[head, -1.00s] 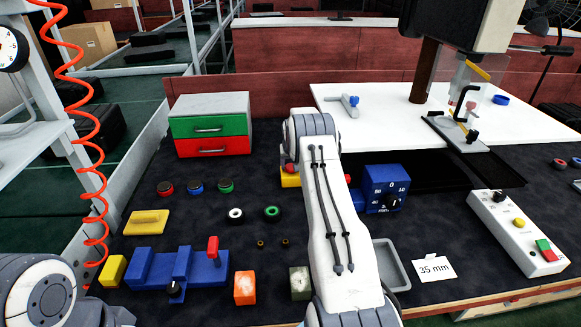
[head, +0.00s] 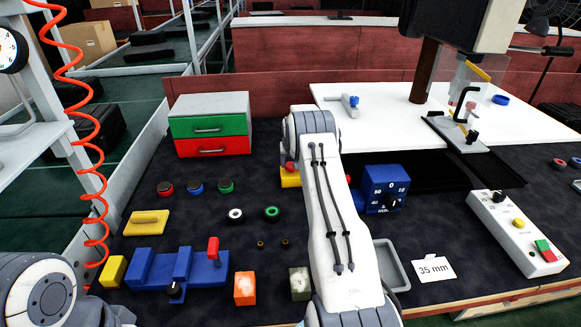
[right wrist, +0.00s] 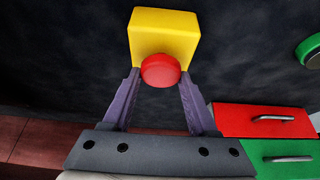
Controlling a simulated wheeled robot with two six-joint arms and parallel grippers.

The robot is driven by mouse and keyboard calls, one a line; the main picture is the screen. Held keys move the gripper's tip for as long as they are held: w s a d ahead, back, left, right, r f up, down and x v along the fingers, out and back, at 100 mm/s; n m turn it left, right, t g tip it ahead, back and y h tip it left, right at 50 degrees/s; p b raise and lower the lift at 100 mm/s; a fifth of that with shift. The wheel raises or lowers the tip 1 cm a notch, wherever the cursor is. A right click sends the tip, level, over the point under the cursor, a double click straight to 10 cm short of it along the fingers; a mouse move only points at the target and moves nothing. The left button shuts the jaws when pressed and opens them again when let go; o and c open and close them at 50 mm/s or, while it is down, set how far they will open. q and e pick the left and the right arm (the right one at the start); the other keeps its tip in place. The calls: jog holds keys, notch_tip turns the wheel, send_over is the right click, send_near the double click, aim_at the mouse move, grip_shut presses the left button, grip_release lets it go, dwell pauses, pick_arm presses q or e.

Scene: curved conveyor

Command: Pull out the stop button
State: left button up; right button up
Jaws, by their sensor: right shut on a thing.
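The stop button is a red round cap (right wrist: 160,70) on a yellow box (right wrist: 165,36). In the head view the yellow box (head: 290,180) stands right of the drawer unit, and my right arm partly covers it. In the right wrist view the two purple fingers of my right gripper (right wrist: 160,82) reach to either side of the red cap, shut on it. The cap stands out from the box's face; how far it is drawn out I cannot tell. My left gripper is out of view; only part of my left arm shows at the lower left.
A green and red drawer unit (head: 210,125) stands left of the yellow box. A blue dial box (head: 385,188) is close on the right of my arm. A blue fixture (head: 190,265) with a red handle and several small buttons and rings lie on the dark mat to the left.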

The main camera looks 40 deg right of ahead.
aim_at(291, 164)
jog(key=shift+s+a+f, duration=0.1)
jog(key=shift+s+f, duration=0.1)
jog(key=shift+f, duration=0.1)
jog(key=o, duration=1.6)
jog(key=shift+c, duration=0.2)
jog(key=shift+r, duration=0.15)
jog(key=shift+w, duration=0.1)
jog(key=shift+r+p, duration=0.3)
jog(key=shift+r, duration=0.25)
jog(key=shift+r+p, duration=1.7)
jog(key=shift+r, duration=1.4)
